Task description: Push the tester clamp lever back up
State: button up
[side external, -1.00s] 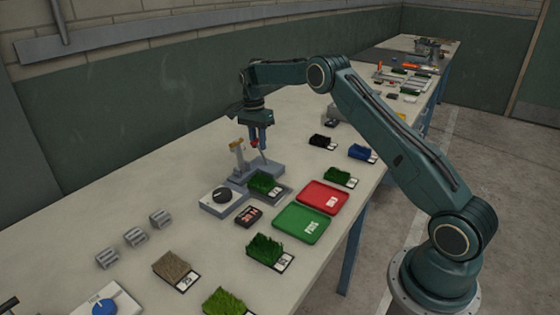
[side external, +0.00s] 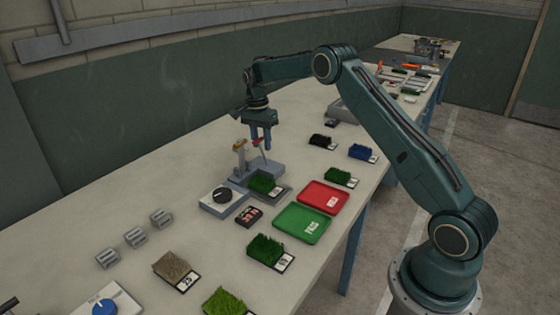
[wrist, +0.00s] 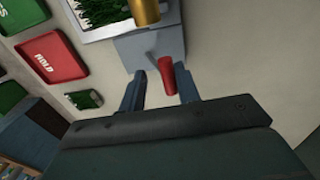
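The grey tester (side external: 275,168) stands mid-bench, with a post and a brass-coloured piece (side external: 240,145) on top. The brass piece also shows at the top of the wrist view (wrist: 146,10). Its clamp lever is a thin rod with a red grip (side external: 258,141), leaning up toward the brass piece. My gripper (side external: 261,143) is over the tester, pointing down. In the wrist view the gripper (wrist: 161,75) is open, and the red grip (wrist: 168,76) lies between its fingers, close to the right one. I cannot tell whether they touch. A green turf sample (side external: 265,183) sits at the tester's front.
A grey box with a black dial (side external: 222,197) adjoins the tester at left. A red tray (side external: 323,197) and a green tray (side external: 302,223) lie to the right and front. Several turf samples are spread around. Bare bench lies behind the tester.

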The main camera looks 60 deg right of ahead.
jog(key=shift+s+r, duration=0.2)
jog(key=shift+s, duration=1)
jog(key=shift+s+t, duration=0.6)
jog(key=shift+s+f, duration=0.1)
jog(key=shift+s, duration=0.5)
jog(key=shift+s+f+t, duration=0.1)
jog(key=shift+s+t, duration=0.2)
jog(key=shift+t, duration=0.5)
jog(key=shift+s+f+t, duration=0.1)
jog(key=shift+s+t, duration=0.15)
jog(key=shift+t, duration=0.55)
jog(key=v, duration=1.4)
jog(key=s+a+r+n, duration=0.6)
jog(key=s+a, duration=0.2)
jog(key=a, duration=0.2)
jog(key=shift+s+r+t, duration=0.2)
jog(key=shift+r+t, duration=0.1)
jog(key=shift+t, duration=0.1)
jog(key=shift+a, duration=0.1)
